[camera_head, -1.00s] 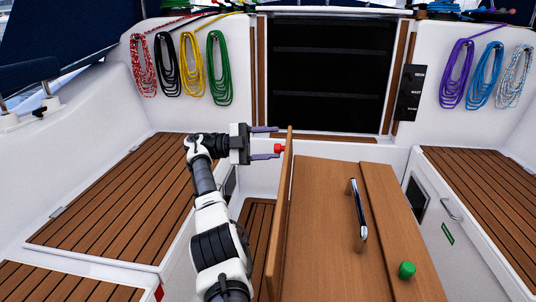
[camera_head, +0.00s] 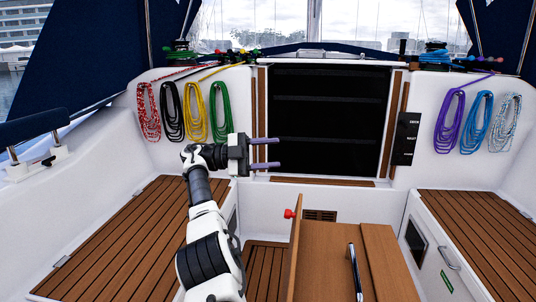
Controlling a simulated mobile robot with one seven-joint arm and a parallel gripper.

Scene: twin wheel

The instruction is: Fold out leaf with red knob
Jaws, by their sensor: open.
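The wooden leaf (camera_head: 295,250) shows nearly edge-on along the left side of the wooden table top (camera_head: 332,262). Its red knob (camera_head: 289,213) sticks out to the left near the leaf's far end. My gripper (camera_head: 274,153) is open and empty, its two fingers one above the other and pointing right. It appears above the red knob and slightly left of it in the picture, with a clear gap between them. The lower part of the leaf is cut off by the bottom edge of the picture.
A metal handrail (camera_head: 355,272) stands on the table top. Slatted benches run along the left (camera_head: 120,235) and right (camera_head: 480,235). A dark companionway (camera_head: 328,120) is behind. Coiled ropes hang on both sides of it. The slatted floor (camera_head: 262,268) left of the leaf looks clear.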

